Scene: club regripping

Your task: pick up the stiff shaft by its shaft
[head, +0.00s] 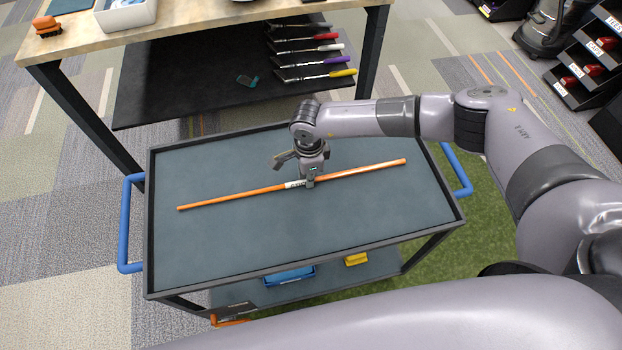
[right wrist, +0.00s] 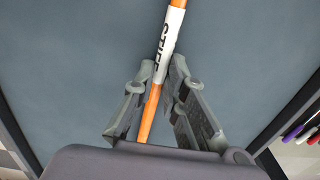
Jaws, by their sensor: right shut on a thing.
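The stiff shaft (head: 235,195) is a long thin orange rod lying across the grey cart top, its right end farther back than its left. A white label with dark letters reading STIFF shows on the shaft in the right wrist view (right wrist: 165,45). My right gripper (head: 308,179) is at the shaft's middle, beside the label, and is shut on it. In the right wrist view its fingers (right wrist: 159,80) stand on both sides of the orange rod. The shaft looks to be at the cart surface; any small gap cannot be told. My left gripper is not in view.
The cart (head: 200,260) has a raised dark rim and blue side handles (head: 131,225). Its lower shelf holds a blue bin (head: 289,276) and a yellow item (head: 356,259). A wooden workbench (head: 190,22) behind has several clubs on its shelf. The cart top is otherwise clear.

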